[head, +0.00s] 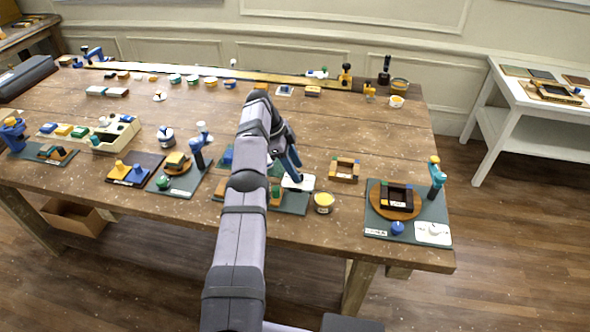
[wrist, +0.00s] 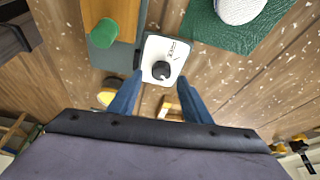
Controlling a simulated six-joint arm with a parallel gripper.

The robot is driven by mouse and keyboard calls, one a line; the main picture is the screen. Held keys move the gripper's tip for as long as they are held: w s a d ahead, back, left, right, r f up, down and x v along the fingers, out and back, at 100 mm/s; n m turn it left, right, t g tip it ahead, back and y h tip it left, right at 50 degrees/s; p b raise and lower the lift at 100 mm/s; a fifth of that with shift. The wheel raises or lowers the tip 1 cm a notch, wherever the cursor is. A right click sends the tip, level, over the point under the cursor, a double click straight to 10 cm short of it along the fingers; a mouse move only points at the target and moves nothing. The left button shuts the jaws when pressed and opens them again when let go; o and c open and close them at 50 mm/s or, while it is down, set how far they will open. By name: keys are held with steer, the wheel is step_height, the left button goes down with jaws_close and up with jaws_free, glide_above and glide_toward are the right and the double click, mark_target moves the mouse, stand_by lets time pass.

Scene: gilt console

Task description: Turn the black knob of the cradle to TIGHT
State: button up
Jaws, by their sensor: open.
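The black knob (wrist: 160,69) sits on a white plate (wrist: 152,49) in the wrist view. A light mark shows on the knob, and small print lies beside it, too small to read. My gripper (wrist: 161,78) is open; its two blue fingers stand apart on either side of the knob in that view, and I cannot tell their height above it. The wooden cradle (wrist: 125,14) with a green peg (wrist: 103,33) is beside the plate. In the head view my gripper (head: 293,172) is above the white plate (head: 306,183); my arm hides the knob and much of the cradle.
A yellow-topped cup (head: 324,203) and a square wooden frame (head: 344,169) stand right of the plate. A dark green board (head: 377,231) with a round wooden disc lies farther right. Several fixtures crowd the table's left. Bare tabletop lies behind the frame.

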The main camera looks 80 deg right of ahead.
step_height(320, 180, up, 8)
steer(key=p, duration=0.7)
step_height(320, 180, up, 4)
steer(key=w+h+b, duration=0.1)
steer(key=h+b, duration=0.1)
steer(key=b, duration=1)
step_height(320, 180, down, 7)
steer(key=a+n, duration=0.2)
steer(key=n, duration=0.4)
steer(key=shift+w+t+b, duration=0.35)
steer(key=shift+w+t, duration=0.05)
steer(key=shift+w, duration=0.05)
